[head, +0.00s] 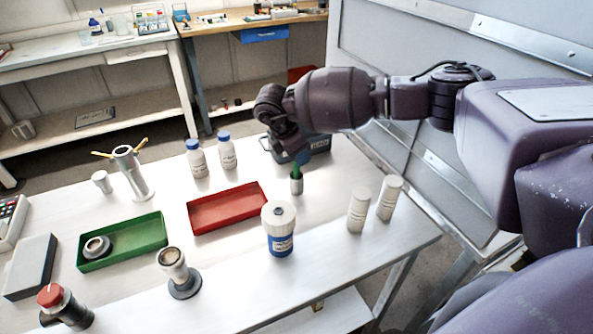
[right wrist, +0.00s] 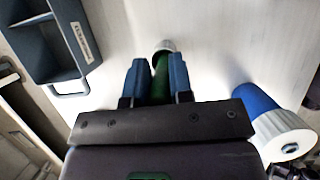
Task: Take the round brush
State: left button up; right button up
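The round brush shows as a green handle (head: 296,170) standing upright in a small grey cup (head: 297,187) on the white table, right of the red tray. My right gripper (head: 303,157) reaches down to its top from above. In the right wrist view, my right gripper's (right wrist: 161,72) two blue fingers stand on both sides of the green handle (right wrist: 160,85), with no clear gap, and look shut on it. The cup (right wrist: 165,46) shows just beyond the fingertips. The lower end of the brush is hidden in the cup. My left gripper is not in view.
A blue-and-white jar (head: 280,243) stands close in front of the cup. Two white bottles (head: 358,212) stand to the right. A dark blue bin (head: 318,146) lies behind the gripper. Red (head: 196,226) and green (head: 84,262) trays and two blue-capped bottles (head: 197,163) stand to the left.

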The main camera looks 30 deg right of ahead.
grip_shut()
